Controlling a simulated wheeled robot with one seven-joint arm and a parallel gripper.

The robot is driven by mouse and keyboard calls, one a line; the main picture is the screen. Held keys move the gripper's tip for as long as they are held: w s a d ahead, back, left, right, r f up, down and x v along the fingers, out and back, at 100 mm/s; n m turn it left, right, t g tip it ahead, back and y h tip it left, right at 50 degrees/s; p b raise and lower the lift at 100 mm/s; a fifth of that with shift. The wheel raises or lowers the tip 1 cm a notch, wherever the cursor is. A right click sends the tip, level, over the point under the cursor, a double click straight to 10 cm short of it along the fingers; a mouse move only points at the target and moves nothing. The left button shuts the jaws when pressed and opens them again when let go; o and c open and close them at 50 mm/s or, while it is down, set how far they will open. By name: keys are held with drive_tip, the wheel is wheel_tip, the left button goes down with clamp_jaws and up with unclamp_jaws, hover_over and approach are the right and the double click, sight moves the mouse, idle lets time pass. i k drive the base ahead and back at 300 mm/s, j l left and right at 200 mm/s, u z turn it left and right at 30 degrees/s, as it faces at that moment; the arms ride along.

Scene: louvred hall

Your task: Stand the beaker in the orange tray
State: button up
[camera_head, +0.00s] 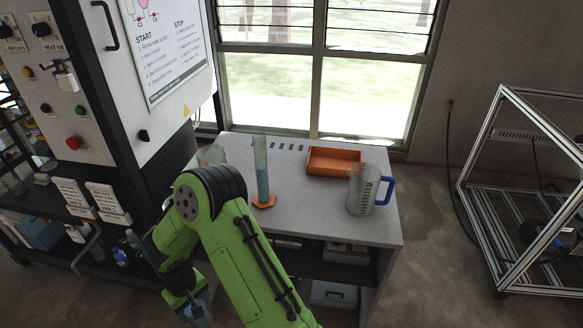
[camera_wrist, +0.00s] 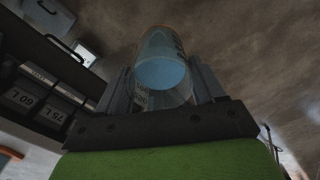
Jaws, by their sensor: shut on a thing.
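The tray looks empty.
On the bench (camera_head: 310,205), a tall cylinder (camera_head: 262,172) with blue liquid and an orange base stands left of the tray. A clear jug (camera_head: 361,190) with a blue handle stands just right of it. Clear glassware (camera_head: 213,154) shows behind my arm. A control cabinet (camera_head: 75,90) stands left.

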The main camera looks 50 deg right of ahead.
sight(341, 162)
drive_tip(key=k+l+u, duration=0.1)
drive_tip(key=u, duration=0.35)
drive_tip(key=k+u, duration=0.55)
drive_tip(key=u, duration=0.3)
drive_tip(key=k+l+u, duration=0.2)
drive_tip(key=k+u, duration=0.5)
drive_tip(key=u, duration=0.15)
drive_tip(key=k+u, duration=0.4)
drive_tip(key=k+j+u, duration=0.15)
drive_tip(key=k+u, duration=0.15)
drive_tip(key=u, duration=0.15)
drive_tip(key=k+l+u, duration=0.25)
drive_tip(key=k+u, duration=0.2)
drive_tip(key=k, duration=0.15)
drive_tip(key=k+u, duration=0.45)
drive_tip(key=k, duration=0.15)
drive_tip(key=k+l+z, duration=0.2)
drive_tip(key=k, duration=0.25)
drive_tip(key=k+z, duration=0.2)
drive_tip(key=k, duration=0.2)
drive_tip(key=k+z, duration=0.1)
drive_tip(key=z, duration=0.3)
drive_tip(key=k+z, duration=0.1)
drive_tip(key=z, duration=0.3)
drive_tip(key=k+l+z, duration=0.1)
drive_tip(key=z, duration=0.75)
drive_tip(key=k+l, duration=0.05)
